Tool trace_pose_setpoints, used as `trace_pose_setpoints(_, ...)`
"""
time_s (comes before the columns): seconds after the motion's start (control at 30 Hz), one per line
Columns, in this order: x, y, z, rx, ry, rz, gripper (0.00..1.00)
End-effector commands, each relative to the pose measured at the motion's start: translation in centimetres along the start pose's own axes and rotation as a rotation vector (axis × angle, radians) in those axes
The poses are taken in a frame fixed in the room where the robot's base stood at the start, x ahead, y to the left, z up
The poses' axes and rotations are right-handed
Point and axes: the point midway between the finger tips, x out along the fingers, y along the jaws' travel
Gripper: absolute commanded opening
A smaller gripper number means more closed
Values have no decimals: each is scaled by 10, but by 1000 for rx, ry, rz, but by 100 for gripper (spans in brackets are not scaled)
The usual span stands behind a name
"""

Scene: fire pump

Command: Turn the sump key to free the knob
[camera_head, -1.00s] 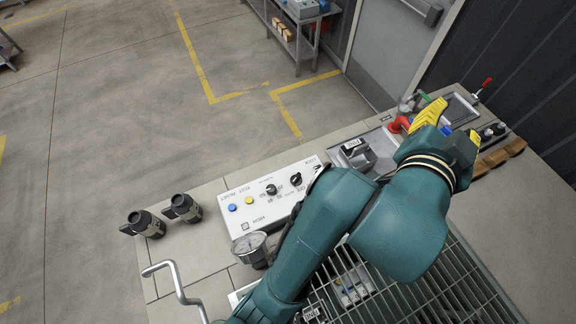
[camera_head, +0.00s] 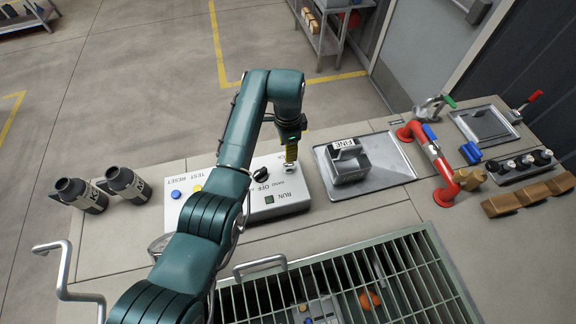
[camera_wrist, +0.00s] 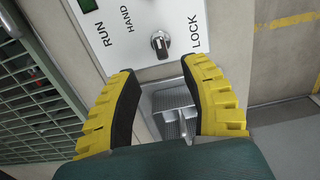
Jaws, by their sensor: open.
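The white control panel (camera_head: 235,212) has a black selector knob (camera_head: 261,174) near labels that include OFF. A small silver and black key switch (camera_wrist: 160,43) sits beside the word LOCK in the wrist view; it also shows at the panel's right end in the head view (camera_head: 289,168). My gripper (camera_head: 290,158) is above this end of the panel. In the wrist view its yellow fingers (camera_wrist: 160,70) are spread, with the key just beyond their tips and nothing held. The selector knob is outside the wrist view.
A grey block marked FINE (camera_head: 348,163) stands on a metal tray (camera_head: 395,160) right of the panel. A red pipe (camera_head: 436,160) is farther right. A green grating (camera_head: 345,285) lies in front. Two dark nozzles (camera_head: 125,184) stand at the left.

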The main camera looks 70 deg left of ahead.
Motion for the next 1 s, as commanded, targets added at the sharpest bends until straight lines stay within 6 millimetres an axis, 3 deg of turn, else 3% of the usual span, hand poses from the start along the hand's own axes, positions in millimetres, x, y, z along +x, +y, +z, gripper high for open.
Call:
trace_pose_setpoints(0.1, 32, 1, 0, 0, -1, 2, 46)
trace_pose_setpoints(0.33, 81, 1, 0, 0, -1, 1, 46)
trace_pose_setpoints(0.5, 96, 0, -1, 0, 1, -2, 46)
trace_pose_setpoints(0.77, 97, 0, -1, 0, 1, -2, 46)
trace_pose_setpoints(1.0, 97, 0, -1, 0, 1, -2, 3)
